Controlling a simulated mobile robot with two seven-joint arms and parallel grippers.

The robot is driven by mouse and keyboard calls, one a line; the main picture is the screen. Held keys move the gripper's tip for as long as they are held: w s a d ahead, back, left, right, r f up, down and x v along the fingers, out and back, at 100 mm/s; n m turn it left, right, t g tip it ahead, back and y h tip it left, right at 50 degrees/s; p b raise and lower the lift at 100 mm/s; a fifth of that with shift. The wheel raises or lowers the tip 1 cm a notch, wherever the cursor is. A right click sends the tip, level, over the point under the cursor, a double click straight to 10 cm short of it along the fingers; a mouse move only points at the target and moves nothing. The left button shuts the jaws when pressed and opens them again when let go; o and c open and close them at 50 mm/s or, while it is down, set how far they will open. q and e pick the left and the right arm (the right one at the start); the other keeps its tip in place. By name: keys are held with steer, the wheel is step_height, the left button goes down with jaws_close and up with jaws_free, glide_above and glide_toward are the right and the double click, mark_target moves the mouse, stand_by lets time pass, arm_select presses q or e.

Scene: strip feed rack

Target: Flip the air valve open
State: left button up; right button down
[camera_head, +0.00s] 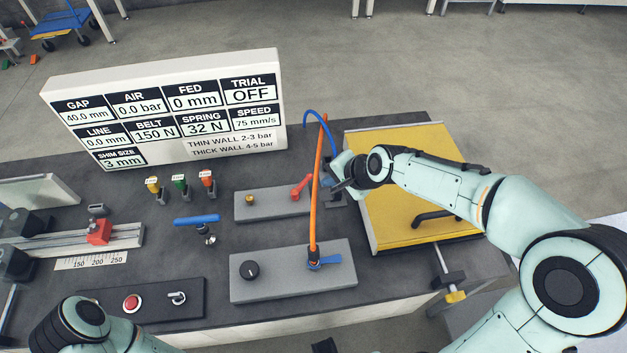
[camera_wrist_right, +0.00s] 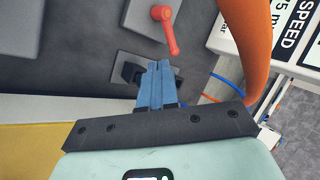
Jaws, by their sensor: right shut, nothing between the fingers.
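A blue lever (camera_head: 325,262) lies roughly sideways on the front grey plate (camera_head: 290,284), beside the foot of an orange hose (camera_head: 316,190). A red lever (camera_head: 301,187) stands tilted on the rear grey plate (camera_head: 270,206); it also shows in the right wrist view (camera_wrist_right: 166,30). I cannot tell for sure which lever is the air valve. The display panel (camera_head: 255,60) reads AIR 0.0 bar. My right gripper (camera_head: 334,186) is shut and empty, right of the red lever and apart from it; its blue fingers show in the wrist view (camera_wrist_right: 157,68). My left gripper is out of view.
The orange hose rises close to my right gripper. A yellow-topped board (camera_head: 400,200) lies under my right arm. A black knob (camera_head: 250,270) sits on the front plate. A blue-handled tool (camera_head: 197,220) stands left of the plates. A red button (camera_head: 132,303) is at front left.

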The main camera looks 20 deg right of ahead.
mark_target(302, 186)
steer(key=x, duration=0.6)
steer(key=shift+w+a+r+b, duration=0.15)
steer(key=shift+w+b, duration=0.2)
steer(key=shift+w, duration=0.05)
steer(key=shift+w+a+f, duration=0.2)
steer(key=shift+w+f, duration=0.15)
steer(key=shift+w, duration=0.2)
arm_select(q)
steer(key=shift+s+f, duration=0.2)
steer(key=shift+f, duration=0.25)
